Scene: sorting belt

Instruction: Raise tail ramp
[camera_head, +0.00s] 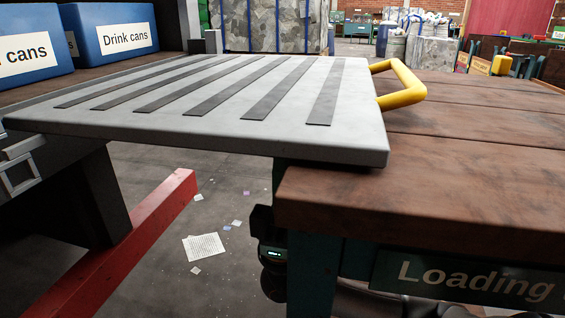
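The tail ramp (215,135) is a light grey plate with dark grip strips. It lies about flat, bridging the gap between the bed on the left and the wooden loading table (470,190) on the right. Its right end rests on the table top. A yellow handle (408,85) sticks out from its right end, above the table. Neither gripper can be made out. A dark arm-like part with a small green display shows below the table edge, and I cannot tell its gripper.
Blue "Drink cans" bins (112,35) stand on the bed at upper left. A red beam (125,250) runs low at left. Papers (204,247) litter the floor below the ramp. A "Loading" sign (470,283) is on the table front. The table top is clear.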

